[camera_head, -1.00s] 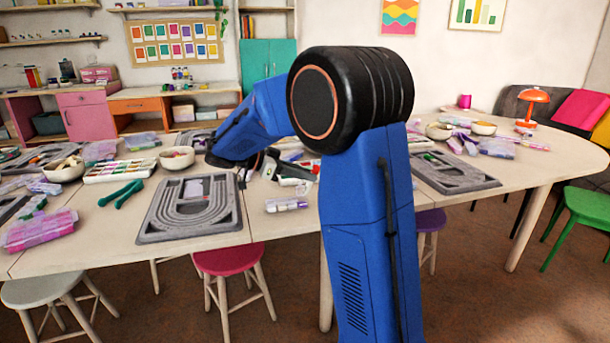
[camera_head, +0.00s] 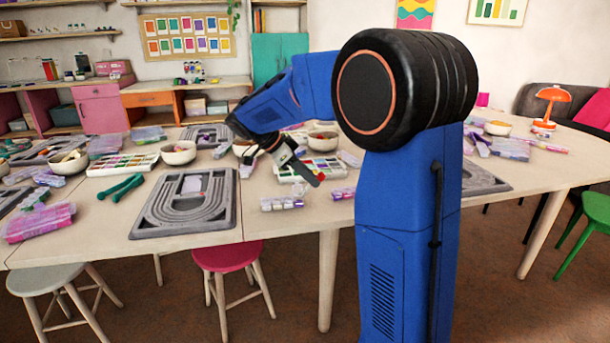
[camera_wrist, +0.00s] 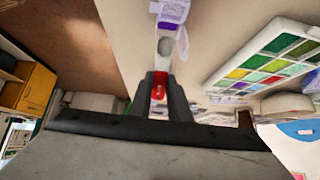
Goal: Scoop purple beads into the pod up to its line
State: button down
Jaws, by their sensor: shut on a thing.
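My gripper (camera_wrist: 161,92) is shut on the red handle of a scoop (camera_wrist: 165,47), whose pale bowl points away from the jaws in the wrist view. No beads can be made out in the bowl. In the head view my gripper (camera_head: 302,170) is over the table, right of the grey bead board. A clear container with purple on it (camera_wrist: 172,11) lies just beyond the scoop tip; I cannot tell whether it is the pod. Small clear containers with pale and purple contents (camera_head: 281,203) stand near the table's front edge. No fill line is readable.
A white compartment tray (camera_wrist: 262,62) with green, yellow and red contents is right in the wrist view. A grey bead board (camera_head: 188,207), a second compartment tray (camera_head: 122,166) and a bowl (camera_head: 178,153) share the table (camera_head: 285,228). A pink stool (camera_head: 228,258) stands in front.

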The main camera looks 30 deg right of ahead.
aim_at(319, 175)
jog(key=d+y, duration=0.1)
jog(key=y, duration=0.1)
jog(key=d+f+t+y, duration=0.1)
jog(key=y, duration=0.1)
jog(key=s+d+f+y, duration=0.1)
jog(key=shift+t+y, duration=0.4)
jog(key=shift+s+d+r+y, duration=0.1)
jog(key=shift+d+r+y, duration=0.15)
jog(key=shift+r, duration=0.35)
jog(key=shift+d+r+y, duration=0.15)
jog(key=shift+r+y, duration=0.15)
jog(key=shift+r, duration=0.35)
jog(key=shift+s+d+r+y, duration=0.1)
jog(key=shift+d+r+y, duration=0.15)
jog(key=shift+r, duration=0.35)
jog(key=shift+w, duration=0.1)
